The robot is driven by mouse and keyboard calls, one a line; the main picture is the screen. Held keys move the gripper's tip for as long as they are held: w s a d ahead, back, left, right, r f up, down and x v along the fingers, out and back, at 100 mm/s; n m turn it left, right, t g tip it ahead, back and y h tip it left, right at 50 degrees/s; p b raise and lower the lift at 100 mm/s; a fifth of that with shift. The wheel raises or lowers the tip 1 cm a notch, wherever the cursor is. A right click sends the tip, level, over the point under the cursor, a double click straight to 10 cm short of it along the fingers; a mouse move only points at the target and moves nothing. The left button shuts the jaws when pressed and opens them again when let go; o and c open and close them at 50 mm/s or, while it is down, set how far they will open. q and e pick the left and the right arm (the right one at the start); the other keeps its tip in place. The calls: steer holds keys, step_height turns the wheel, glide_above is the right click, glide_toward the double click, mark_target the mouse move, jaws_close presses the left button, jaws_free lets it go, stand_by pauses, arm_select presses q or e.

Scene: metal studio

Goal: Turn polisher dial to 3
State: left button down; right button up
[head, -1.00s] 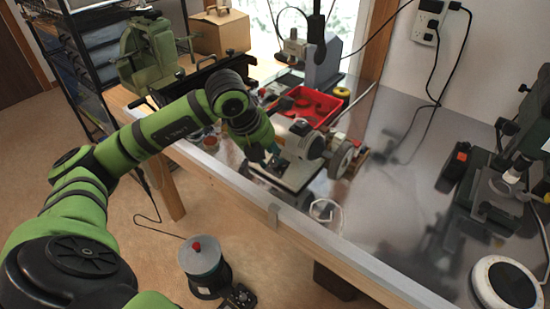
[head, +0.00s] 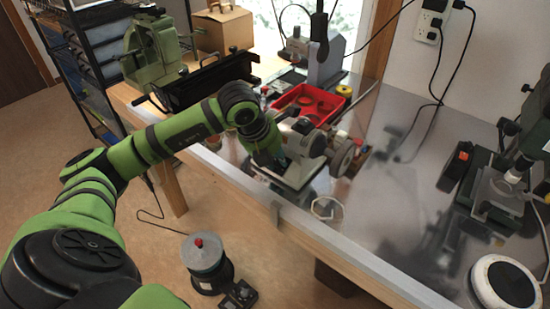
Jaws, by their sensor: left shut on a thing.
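The polisher (head: 310,137), a pale grey machine with a wheel on its right end, stands on a light base near the front edge of the metal bench. My left arm reaches in from the left. My left gripper (head: 277,162) is at the polisher's left front side, pointing down, and is shut on a small part there, seemingly the dial. The dial and its markings are hidden behind the gripper, so its setting cannot be read. My right gripper is not in view.
A red tray (head: 309,101) with rings lies behind the polisher. A clear holder (head: 327,209) stands to its front right. The bench between is mostly clear. A spool-like device (head: 206,264) stands on the floor.

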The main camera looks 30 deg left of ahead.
arm_select(q)
steer(key=shift+f+m+b, duration=0.2)
steer(key=shift+m+b, duration=0.8)
steer(key=shift+b, duration=0.05)
steer(key=m+b, duration=0.2)
steer(key=m, duration=0.1)
steer(key=shift+d+m+y+b, duration=0.1)
steer(key=shift+m+y+b, duration=0.2)
steer(key=shift+b, duration=0.05)
steer(key=m+b, duration=0.2)
steer(key=m, duration=0.1)
steer(key=shift+m+y+b, duration=0.4)
steer(key=shift+m+b, duration=0.45)
steer(key=shift+m, duration=0.45)
steer(key=shift+r+m, duration=0.1)
steer(key=shift+m, duration=0.2)
steer(key=c, duration=1.4)
jaws_free()
steer(key=shift+s, duration=0.1)
steer(key=shift+r, duration=0.1)
